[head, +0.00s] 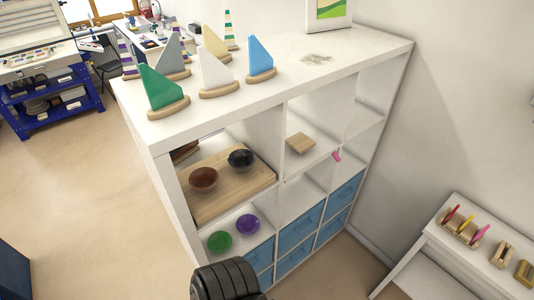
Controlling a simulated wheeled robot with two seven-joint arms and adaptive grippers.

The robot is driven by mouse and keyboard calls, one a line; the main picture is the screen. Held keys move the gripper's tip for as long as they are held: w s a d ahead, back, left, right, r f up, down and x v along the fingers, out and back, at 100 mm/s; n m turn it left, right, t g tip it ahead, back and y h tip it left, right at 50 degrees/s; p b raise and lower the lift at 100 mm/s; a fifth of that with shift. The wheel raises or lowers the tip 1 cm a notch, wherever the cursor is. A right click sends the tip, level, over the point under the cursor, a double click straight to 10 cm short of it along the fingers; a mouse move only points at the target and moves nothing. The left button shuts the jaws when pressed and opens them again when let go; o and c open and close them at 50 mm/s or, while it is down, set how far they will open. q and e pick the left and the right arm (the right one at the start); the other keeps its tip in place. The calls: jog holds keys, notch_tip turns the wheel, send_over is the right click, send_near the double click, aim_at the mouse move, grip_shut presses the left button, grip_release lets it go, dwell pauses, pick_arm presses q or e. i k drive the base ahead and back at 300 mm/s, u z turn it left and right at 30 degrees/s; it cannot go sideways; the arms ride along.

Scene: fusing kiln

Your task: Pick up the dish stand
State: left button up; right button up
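I cannot tell for sure which thing is the dish stand. A small flat wooden block (300,143) lies in the upper middle compartment of the white shelf unit. On the low white table at the right are a wooden holder with coloured sticks (459,229) and two small notched wooden pieces, one nearer the holder (502,254) and one at the picture's right edge (524,273). Any of these wooden pieces could be it. Neither of my grippers shows; only a black ribbed part, apparently mine, is at the bottom.
Glass sailboats on wooden bases stand on the shelf unit's top (290,70). A wooden board (236,190) carries a brown bowl (203,179) and a dark bowl (241,160). Below are a green bowl (220,241) and a purple bowl (248,224). Open floor lies left.

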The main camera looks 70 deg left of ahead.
aim_at(299, 142)
jog(key=k, duration=0.4)
jog(key=u, duration=1.9)
jog(key=i, duration=0.25)
jog(key=u, duration=0.15)
